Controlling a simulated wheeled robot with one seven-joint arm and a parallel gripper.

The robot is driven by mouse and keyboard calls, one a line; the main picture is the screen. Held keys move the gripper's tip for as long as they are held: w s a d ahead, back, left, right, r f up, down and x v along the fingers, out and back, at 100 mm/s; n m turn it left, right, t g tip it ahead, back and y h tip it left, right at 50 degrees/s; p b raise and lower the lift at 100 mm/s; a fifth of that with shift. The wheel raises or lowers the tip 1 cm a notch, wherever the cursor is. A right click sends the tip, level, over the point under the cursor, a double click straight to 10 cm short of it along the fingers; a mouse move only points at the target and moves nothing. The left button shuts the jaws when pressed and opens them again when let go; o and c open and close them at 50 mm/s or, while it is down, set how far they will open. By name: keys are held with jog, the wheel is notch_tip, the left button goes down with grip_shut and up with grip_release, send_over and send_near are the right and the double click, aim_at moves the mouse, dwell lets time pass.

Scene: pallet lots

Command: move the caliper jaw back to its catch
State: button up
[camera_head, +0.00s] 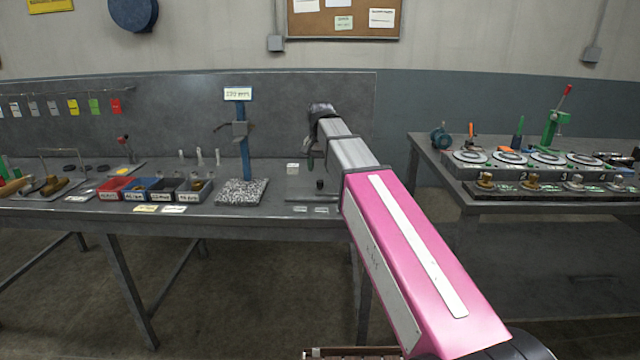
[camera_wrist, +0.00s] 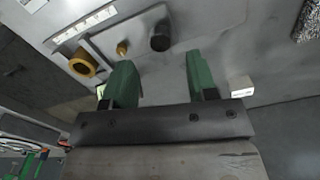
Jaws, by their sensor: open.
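My gripper (camera_wrist: 159,58) is open and empty, its two green fingers apart. In the wrist view, a black upright post (camera_wrist: 160,38) stands just beyond the gap between the fingertips, not gripped. A brass ring (camera_wrist: 83,63) sits at the plate's left side. A strip with a printed scale (camera_wrist: 85,24) lies along the plate. I cannot tell for certain which part is the caliper jaw or its catch. In the head view my arm mostly hides my gripper; the black post (camera_head: 320,184) shows beside it.
A blue stand (camera_head: 243,150) on a speckled base (camera_head: 242,192) stands left of the plate. Small bins (camera_head: 115,189) sit further left. A white block (camera_wrist: 242,86) lies right of my fingers. Another table (camera_head: 450,185) with dials is at right.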

aim_at(320, 181)
jog(key=shift+f, duration=3.2)
grip_shut()
